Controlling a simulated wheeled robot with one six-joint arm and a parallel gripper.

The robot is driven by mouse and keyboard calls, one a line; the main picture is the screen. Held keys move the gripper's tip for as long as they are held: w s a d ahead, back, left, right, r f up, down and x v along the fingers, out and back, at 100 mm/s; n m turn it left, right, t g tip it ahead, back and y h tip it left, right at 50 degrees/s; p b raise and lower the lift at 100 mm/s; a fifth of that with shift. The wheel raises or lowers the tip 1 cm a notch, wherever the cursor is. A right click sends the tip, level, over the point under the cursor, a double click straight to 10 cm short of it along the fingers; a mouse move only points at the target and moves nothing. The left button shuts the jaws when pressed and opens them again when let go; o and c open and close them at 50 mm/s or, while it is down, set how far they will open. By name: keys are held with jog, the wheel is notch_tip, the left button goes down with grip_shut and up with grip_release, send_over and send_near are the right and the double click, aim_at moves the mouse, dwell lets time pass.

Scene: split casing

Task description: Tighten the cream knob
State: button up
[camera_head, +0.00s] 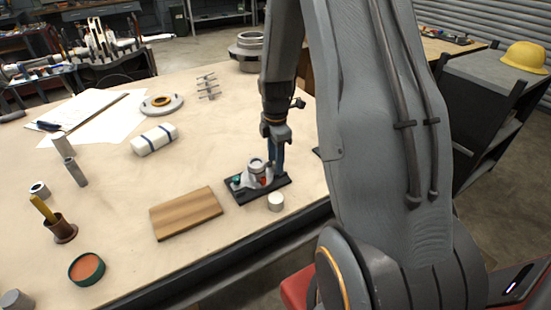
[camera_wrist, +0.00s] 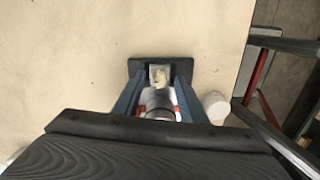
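A small casing (camera_head: 254,178) with a round grey top stands on a black base plate (camera_head: 283,185) near the table's front edge. It also shows in the wrist view as a grey cylinder (camera_wrist: 158,104) on a dark base (camera_wrist: 136,68). My gripper (camera_head: 274,172) points down at the casing's right side. In the wrist view its blue fingers (camera_wrist: 161,79) stand apart on both sides of a pale cream part (camera_wrist: 160,73), probably the knob. A narrow gap seems to show beside it. I cannot make out the knob in the head view.
A white cylinder (camera_head: 275,202) stands just in front of the base plate. A wooden board (camera_head: 186,213) lies to the left.

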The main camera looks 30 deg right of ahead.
grip_shut()
